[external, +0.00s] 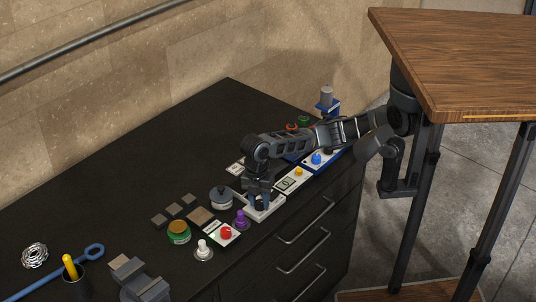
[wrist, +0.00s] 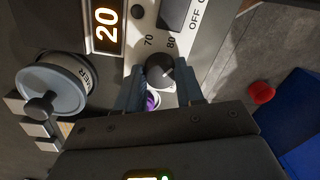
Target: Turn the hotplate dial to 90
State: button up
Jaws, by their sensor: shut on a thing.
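The hotplate (external: 268,213) is a pale unit on the black counter. In the wrist view its light panel (wrist: 185,43) carries printed numbers 70 and 80, the word OFF, and an amber display (wrist: 106,26) reading 20. The dark round dial (wrist: 158,68) has a small white pointer mark near the 80 side; its exact setting is hard to read. My gripper (wrist: 160,80) has its fingers on either side of the dial and is shut on it. In the external view my gripper (external: 260,190) points down over the hotplate and mostly hides the dial.
A purple knob (external: 242,219), a red button box (external: 226,233) and a white knob (external: 204,250) stand close in front. A yellow-knobbed box (external: 294,180) is to the right. The counter's back left is clear.

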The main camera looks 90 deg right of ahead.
aim_at(259, 200)
jog(key=m+p, duration=0.2)
jog(key=m, duration=0.2)
jog(key=shift+s+r+m, duration=0.1)
jog(key=shift+r+m, duration=0.05)
jog(key=shift+m, duration=0.15)
jog(key=shift+d+m+p, duration=0.1)
jog(key=shift+m+p, duration=0.9)
jog(key=shift+m, duration=0.8)
jog(key=o, duration=1)
jog(key=shift+o, duration=0.2)
jog(key=shift+d+r, duration=0.15)
jog(key=shift+r, duration=3.6)
